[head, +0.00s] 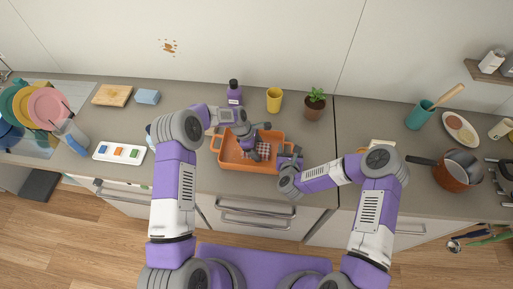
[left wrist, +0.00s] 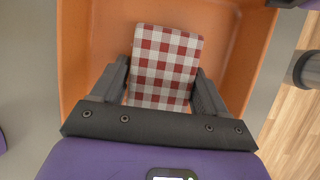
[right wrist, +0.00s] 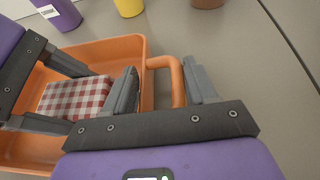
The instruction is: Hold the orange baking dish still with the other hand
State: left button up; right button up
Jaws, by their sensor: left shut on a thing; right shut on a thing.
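The orange baking dish (head: 250,167) sits on the counter in the middle of the head view, with a loop handle at each end. A red-and-white checked block (left wrist: 165,65) lies inside it. My left gripper (head: 257,149) reaches down into the dish and is shut on the checked block, one finger on each side. My right gripper (head: 291,161) is at the dish's right end. In the right wrist view its fingers stand either side of the right handle (right wrist: 179,82), shut on it. My left arm hides part of the dish's left side in the head view.
Behind the dish stand a purple bottle (head: 234,97), a yellow cup (head: 274,100) and a potted plant (head: 315,103). A white tray with coloured pieces (head: 119,153) lies to the left. A copper pot (head: 452,174) is at the right.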

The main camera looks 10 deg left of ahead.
pick_arm(q)
jog(key=shift+s+a, duration=0.1)
jog(key=shift+a+r, duration=0.1)
jog(key=shift+a, duration=1.75)
jog(key=shift+w, duration=0.2)
jog(key=shift+r, duration=0.1)
jog(key=shift+r, duration=3.95)
jog(key=shift+f, duration=0.1)
jog(key=shift+s+f, duration=0.1)
jog(key=shift+f, duration=2.95)
jog(key=shift+f, duration=1)
